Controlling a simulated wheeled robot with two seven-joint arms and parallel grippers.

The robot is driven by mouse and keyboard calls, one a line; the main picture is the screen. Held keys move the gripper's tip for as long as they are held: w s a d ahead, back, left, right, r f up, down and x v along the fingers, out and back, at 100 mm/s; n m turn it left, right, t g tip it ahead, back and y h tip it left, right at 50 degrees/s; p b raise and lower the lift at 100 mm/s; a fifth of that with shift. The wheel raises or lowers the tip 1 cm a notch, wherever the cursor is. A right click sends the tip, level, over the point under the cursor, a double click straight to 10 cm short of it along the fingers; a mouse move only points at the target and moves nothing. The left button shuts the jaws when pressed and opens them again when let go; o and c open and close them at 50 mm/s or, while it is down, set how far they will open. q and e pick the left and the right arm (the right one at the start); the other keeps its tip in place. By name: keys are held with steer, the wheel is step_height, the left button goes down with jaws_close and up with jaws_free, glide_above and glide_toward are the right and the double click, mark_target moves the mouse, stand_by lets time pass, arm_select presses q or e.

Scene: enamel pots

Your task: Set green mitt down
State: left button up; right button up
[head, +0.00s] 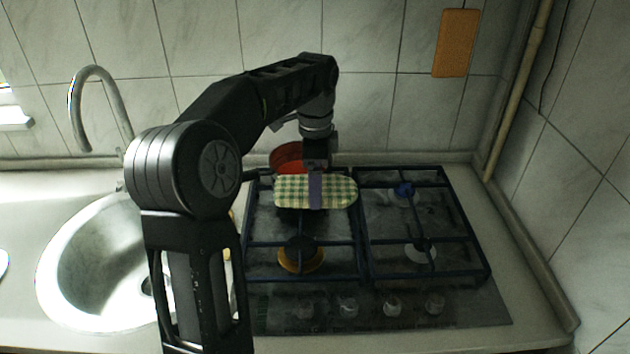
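The green mitt (340,192) is a flat, green-and-cream checkered oblong over the back left burner of the stove. My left gripper (315,190) reaches down on it from above, with one finger across the front of the cloth. The other finger is hidden behind the mitt. The gripper looks shut on the mitt near its middle. I cannot tell whether the mitt's lower edge touches the burner grate (357,243). My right gripper is not in view.
A red-orange pot (287,157) stands behind the mitt, partly hidden by my arm. The right burners are free of pots. A steel sink (75,262) with a tall faucet (76,105) is at the left. An orange board (455,43) hangs on the tiled wall.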

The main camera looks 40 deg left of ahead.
arm_select(q)
steer(key=w+d+f+n, duration=0.1)
steer(key=d+f+n, duration=0.1)
steer(key=d, duration=0.5)
steer(key=w+d+f+n, duration=0.1)
steer(key=d+f+n, duration=0.1)
steer(key=d+n, duration=0.2)
steer(key=w+d+f+n, duration=0.2)
steer(key=d+n, duration=0.2)
steer(key=d, duration=0.6)
steer(key=shift+d+f, duration=0.35)
steer(key=shift+a, duration=0.1)
